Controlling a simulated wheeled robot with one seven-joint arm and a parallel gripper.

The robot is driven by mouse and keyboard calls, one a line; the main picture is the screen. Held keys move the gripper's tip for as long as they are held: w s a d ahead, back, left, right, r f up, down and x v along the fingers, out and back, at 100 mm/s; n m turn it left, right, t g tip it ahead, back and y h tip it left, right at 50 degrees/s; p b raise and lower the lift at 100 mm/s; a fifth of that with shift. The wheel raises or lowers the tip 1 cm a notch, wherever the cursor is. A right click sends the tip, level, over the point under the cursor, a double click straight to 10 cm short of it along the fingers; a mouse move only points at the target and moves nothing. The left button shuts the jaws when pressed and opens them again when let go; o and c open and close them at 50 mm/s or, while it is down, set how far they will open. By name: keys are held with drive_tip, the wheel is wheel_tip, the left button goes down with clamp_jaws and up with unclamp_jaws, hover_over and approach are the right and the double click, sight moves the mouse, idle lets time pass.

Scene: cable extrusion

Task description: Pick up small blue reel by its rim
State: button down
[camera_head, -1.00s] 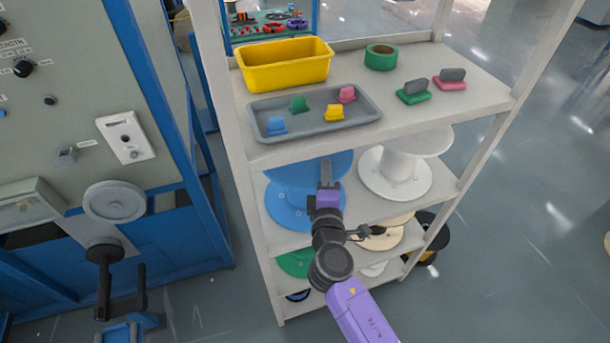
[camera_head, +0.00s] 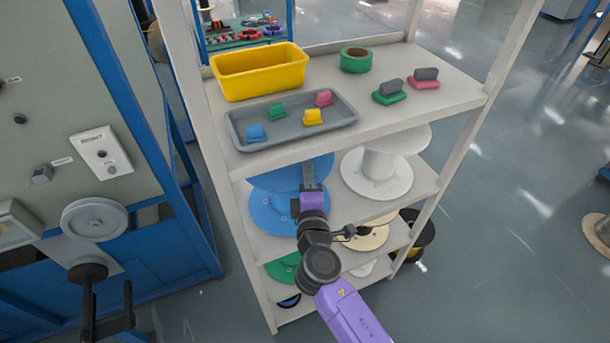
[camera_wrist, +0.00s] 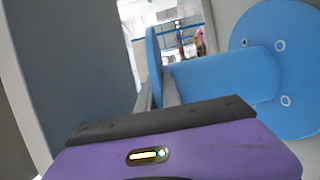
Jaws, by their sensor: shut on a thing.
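The blue reel (camera_head: 268,210) is on the upper of the shelves below the rack's top, at the left. Its upper flange is partly hidden by the top shelf. In the wrist view, the reel's core and one wide flange (camera_wrist: 280,62) fill the right side, and the other flange (camera_wrist: 153,68) shows edge-on between my fingers. My gripper (camera_head: 309,172) reaches in from the front. In the wrist view, my gripper (camera_wrist: 157,88) is shut on the rim of that edge-on flange. I cannot tell whether the reel is clear of its shelf.
A white reel (camera_head: 377,176) stands close on the right. The rack's top shelf (camera_head: 430,110) is just above my gripper and holds a yellow bin (camera_head: 258,78) and a grey tray (camera_head: 290,137). Green and tan reels lie below. A machine (camera_head: 95,220) stands left; floor is open right.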

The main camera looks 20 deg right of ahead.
drive_tip(key=shift+r, duration=1.4)
drive_tip(key=shift+s+r, duration=0.1)
drive_tip(key=s+b, duration=0.3)
drive_tip(key=s, duration=1.4)
drive_tip(key=shift+s, duration=0.4)
drive_tip(key=shift+s+b, duration=0.1)
drive_tip(key=shift+b, duration=0.2)
